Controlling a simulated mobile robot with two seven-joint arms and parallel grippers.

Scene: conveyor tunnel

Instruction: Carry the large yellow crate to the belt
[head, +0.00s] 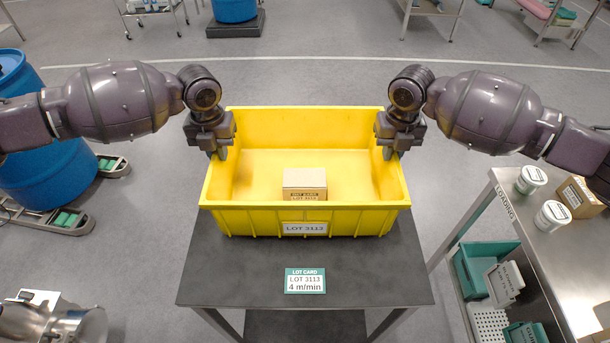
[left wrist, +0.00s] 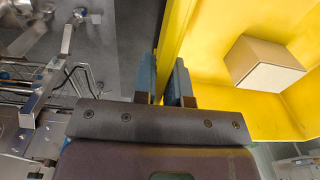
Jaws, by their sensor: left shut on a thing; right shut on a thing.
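The large yellow crate (head: 255,217) sits on the dark top of a small table (head: 220,279) in the middle of the head view. A cardboard box (head: 305,184) lies inside it, and a label on its front reads LOT 3113. My left gripper (head: 221,151) is shut on the crate's left wall. In the left wrist view its two fingers (left wrist: 175,85) straddle the yellow wall, with the box (left wrist: 262,65) to the right. My right gripper (head: 390,152) is shut on the crate's right wall. I see no belt for certain.
A lot card (head: 305,281) reading 4 m/min lies on the table in front of the crate. A metal loading bench (head: 550,245) with jars and a box stands at the right. A blue drum (head: 45,180) stands at the left. Grey floor is open behind the crate.

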